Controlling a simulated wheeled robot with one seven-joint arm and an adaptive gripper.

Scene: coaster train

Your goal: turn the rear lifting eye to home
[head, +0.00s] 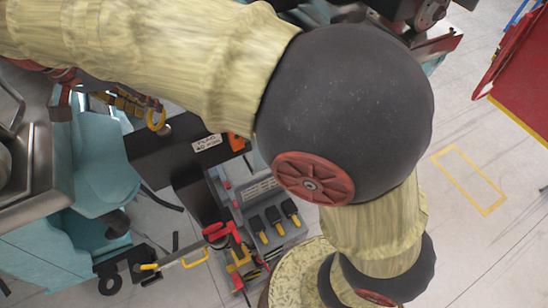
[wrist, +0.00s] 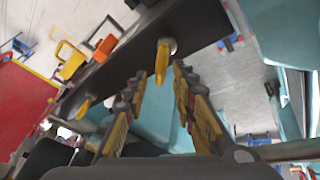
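A yellow lifting eye (wrist: 162,62) stands on a round grey boss on a dark beam in the wrist view, just beyond my fingertips and roughly centred between them. It is seen nearly edge-on. A yellow ring that looks like the same eye shows in the head view (head: 156,119). A second yellow eye (wrist: 84,105) sits further along the beam, at the lower left. The frames do not tell which is the rear one. My gripper (wrist: 159,74) is open, with nothing clearly between its pads. In the head view my gripper (head: 128,104) is partly hidden by my arm.
Teal bodywork (head: 100,165) lies close around my gripper. A grey tool tray (head: 262,205) stands below the beam in the head view. Open floor lies at the right.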

